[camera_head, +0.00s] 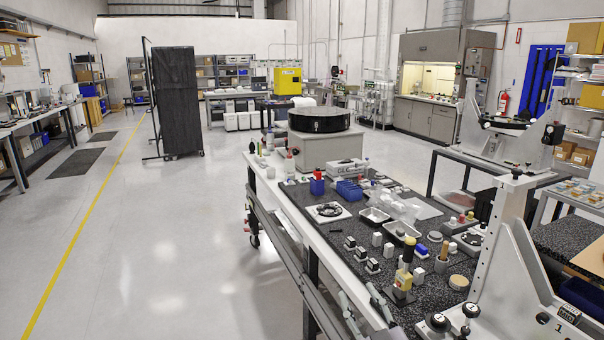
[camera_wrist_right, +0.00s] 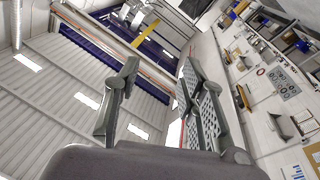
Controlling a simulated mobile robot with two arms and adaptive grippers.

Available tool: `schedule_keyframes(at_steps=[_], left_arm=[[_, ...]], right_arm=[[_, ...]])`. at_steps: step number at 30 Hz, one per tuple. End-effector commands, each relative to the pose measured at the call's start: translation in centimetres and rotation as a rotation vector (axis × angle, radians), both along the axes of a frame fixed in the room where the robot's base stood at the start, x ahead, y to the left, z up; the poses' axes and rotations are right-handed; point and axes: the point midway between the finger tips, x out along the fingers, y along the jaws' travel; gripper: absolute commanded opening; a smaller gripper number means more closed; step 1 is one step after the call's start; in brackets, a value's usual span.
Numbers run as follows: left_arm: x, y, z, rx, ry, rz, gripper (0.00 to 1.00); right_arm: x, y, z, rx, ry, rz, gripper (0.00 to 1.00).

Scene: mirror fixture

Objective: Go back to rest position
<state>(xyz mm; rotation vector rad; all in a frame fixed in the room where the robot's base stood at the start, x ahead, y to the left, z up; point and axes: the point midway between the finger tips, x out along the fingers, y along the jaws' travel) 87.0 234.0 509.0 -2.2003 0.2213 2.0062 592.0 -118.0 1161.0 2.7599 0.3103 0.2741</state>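My right gripper (camera_head: 357,293) shows at the bottom of the head view, at the near left edge of the workbench (camera_head: 285,215). Its two grey fingers point up and stand apart. In the right wrist view, the gripper (camera_wrist_right: 158,68) is open, with nothing between its fingers. That view looks up towards the ceiling and a wall. My left gripper is not in the head view.
The workbench holds bottles, small boxes, trays and a round black disc (camera_head: 319,121). A white fixture (camera_head: 515,265) stands at the near right. Another fixture with a dark ring (camera_head: 507,124) stands behind it. The floor (camera_head: 165,255) on the left is clear.

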Motion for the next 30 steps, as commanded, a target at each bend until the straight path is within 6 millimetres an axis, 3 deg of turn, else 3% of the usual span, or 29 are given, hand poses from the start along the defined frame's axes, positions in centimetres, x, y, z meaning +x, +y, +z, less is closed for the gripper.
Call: schedule_keyframes(at_steps=[1, 3, 6, 9, 15, 25, 26, 30], left_arm=[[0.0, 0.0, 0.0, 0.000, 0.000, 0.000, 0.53], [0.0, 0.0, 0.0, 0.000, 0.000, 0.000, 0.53], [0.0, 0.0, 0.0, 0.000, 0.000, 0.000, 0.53], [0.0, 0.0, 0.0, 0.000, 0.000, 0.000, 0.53], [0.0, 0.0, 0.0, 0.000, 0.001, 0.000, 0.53], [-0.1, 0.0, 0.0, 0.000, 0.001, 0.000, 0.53], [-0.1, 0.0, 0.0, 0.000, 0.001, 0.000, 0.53], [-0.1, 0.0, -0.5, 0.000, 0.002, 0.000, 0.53]], right_arm=[[-1.6, -2.1, -2.9, 0.044, 0.125, -0.093, 0.38], [-4.1, -4.8, -6.9, 0.076, 0.303, -0.204, 0.38], [-8.8, -7.4, -12.3, 0.093, 0.557, -0.309, 0.38], [-13.8, -8.6, -16.3, 0.090, 0.780, -0.359, 0.38], [-21.7, -9.3, -20.4, 0.067, 1.080, -0.372, 0.38], [-32.0, -8.8, -22.7, 0.026, 1.422, -0.311, 0.38], [-32.8, -8.8, -22.9, 0.021, 1.448, -0.305, 0.38], [-31.4, -8.7, -27.1, 0.016, 1.450, -0.307, 0.38]])
